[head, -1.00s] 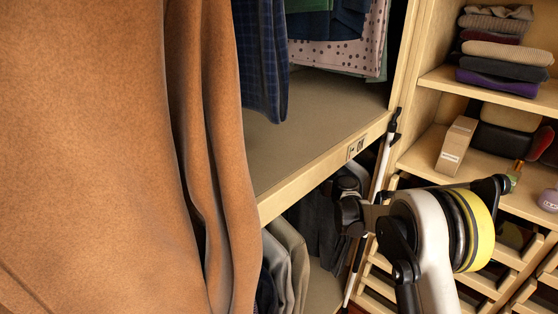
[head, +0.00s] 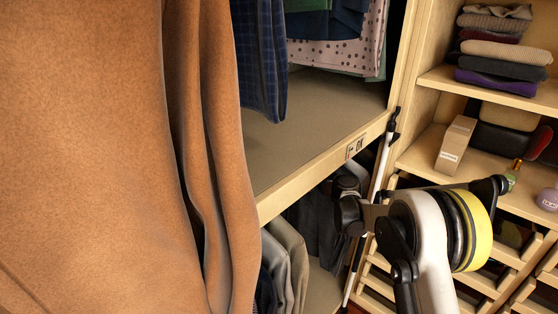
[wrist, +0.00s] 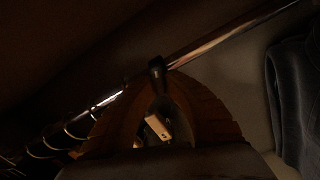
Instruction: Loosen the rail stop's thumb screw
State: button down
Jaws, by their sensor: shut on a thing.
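The wrist view is dark. A shiny metal rail (wrist: 215,41) crosses it diagonally. A small black rail stop (wrist: 156,64) sits on the rail near the middle. My gripper (wrist: 158,80) is just below the rail, its two brownish fingers closing in on a dark part under the stop. This looks like the thumb screw, mostly hidden between the fingertips. A small pale block or tag (wrist: 157,127) shows between the fingers. In the head view my arm reaches under the shelf, and the gripper's tips and the rail stop cannot be made out.
Hanger hooks (wrist: 72,131) sit on the rail at left in the wrist view, and a dark garment (wrist: 300,100) hangs at right. In the head view a large brown coat (head: 90,150) fills the left. The shelf edge (head: 310,175) runs above clothes (head: 285,255). Shelves stand at right.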

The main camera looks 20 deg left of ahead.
jog(key=c, duration=1.5)
grip_release()
jog(key=shift+o, duration=0.2)
jog(key=v, duration=1.2)
jog(key=shift+s+f, duration=0.1)
